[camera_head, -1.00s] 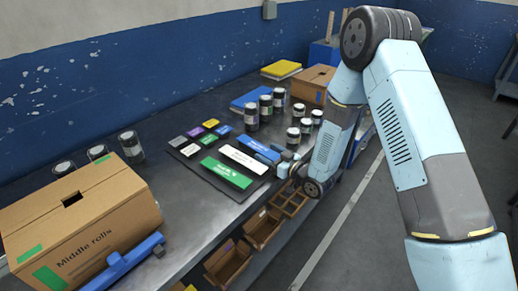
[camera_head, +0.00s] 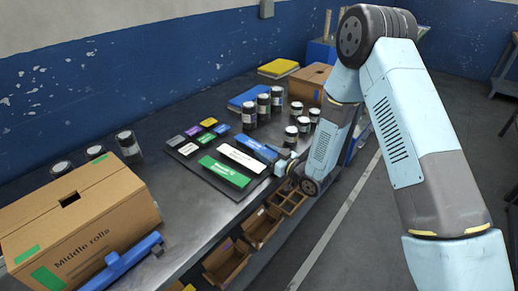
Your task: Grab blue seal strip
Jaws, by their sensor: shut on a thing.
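The blue seal strip (camera_head: 254,147) is at the right end of the row of strips on the dark mat (camera_head: 197,166) on the bench. My gripper (camera_head: 279,163) is at the near right end of the blue strip, shut on it. The fingertips are small and partly hidden by the wrist. I cannot tell whether the strip is raised off the mat. A white strip (camera_head: 243,159) lies just left of the blue one, and a green strip (camera_head: 224,172) lies left of that.
Small coloured cards (camera_head: 208,122) lie behind the strips. Several dark jars (camera_head: 249,116) stand at the back right. A "Middle rolls" box (camera_head: 110,215) and a blue tool (camera_head: 125,262) are at the front left. Open wooden bins (camera_head: 262,228) hang below the bench edge.

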